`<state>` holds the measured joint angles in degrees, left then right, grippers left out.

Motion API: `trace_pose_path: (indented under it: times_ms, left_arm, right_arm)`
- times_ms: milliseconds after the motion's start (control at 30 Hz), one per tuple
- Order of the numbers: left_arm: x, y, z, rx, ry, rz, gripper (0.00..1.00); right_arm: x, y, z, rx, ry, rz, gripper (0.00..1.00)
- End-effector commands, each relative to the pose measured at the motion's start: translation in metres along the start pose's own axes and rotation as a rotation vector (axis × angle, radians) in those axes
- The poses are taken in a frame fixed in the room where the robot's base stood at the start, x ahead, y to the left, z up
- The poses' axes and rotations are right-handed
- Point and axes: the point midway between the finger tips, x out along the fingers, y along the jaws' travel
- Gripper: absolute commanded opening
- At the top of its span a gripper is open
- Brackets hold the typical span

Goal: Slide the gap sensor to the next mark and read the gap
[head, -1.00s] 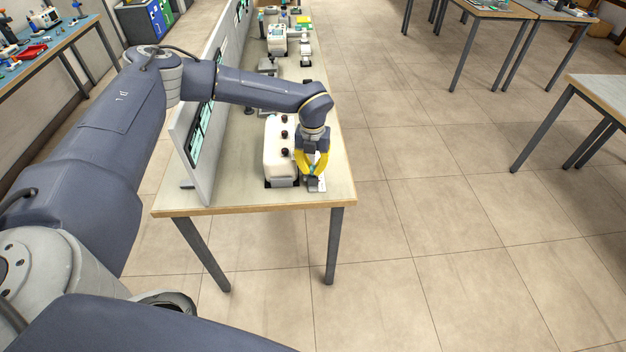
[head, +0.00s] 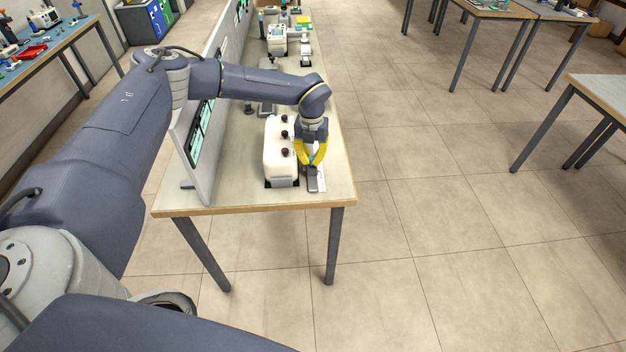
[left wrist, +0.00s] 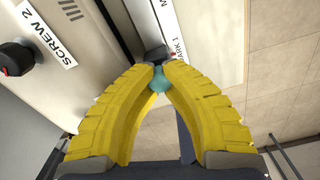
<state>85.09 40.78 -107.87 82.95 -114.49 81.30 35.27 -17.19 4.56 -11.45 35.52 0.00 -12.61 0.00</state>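The gap sensor (left wrist: 155,54) shows in the left wrist view as a small dark block with a teal grip, on a grey rail. My left gripper (left wrist: 158,76) has yellow fingers, closed together at the tips around the teal grip. In the head view, my left gripper (head: 313,163) points down over the rail (head: 312,182) beside the white machine (head: 279,150). A white strip with a "MARK 1" label (left wrist: 175,35) runs along the rail in the wrist view. The fingers and wrist hide most of the sensor in the head view. No gap reading is legible.
Black knobs sit on top of the machine, one near a "SCREW 2" label (left wrist: 60,30). A grey panel with screens (head: 205,125) stands along the bench's left side. More devices (head: 277,42) stand farther back.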

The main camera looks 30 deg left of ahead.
Motion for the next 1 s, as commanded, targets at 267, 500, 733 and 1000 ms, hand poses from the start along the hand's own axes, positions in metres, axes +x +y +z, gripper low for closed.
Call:
trace_pose_path:
  times_ms: [267,500,733,1000]
  left_arm:
    - [-0.001,0.003,0.012,-0.002,-0.001,-0.001,0.00]
    - [-0.001,0.006,0.021,-0.002,-0.002,0.000,0.00]
    - [0.000,0.008,0.031,-0.002,-0.001,0.000,0.00]
    - [0.000,0.011,0.042,-0.001,-0.001,-0.001,0.00]
  right_arm:
    - [0.000,0.000,0.000,0.000,0.000,0.000,0.44]
    - [0.000,0.000,0.000,0.000,0.000,0.000,0.44]
    - [0.000,0.000,0.000,0.000,0.000,0.000,0.44]
    - [0.000,0.000,0.000,0.000,0.000,0.000,0.44]
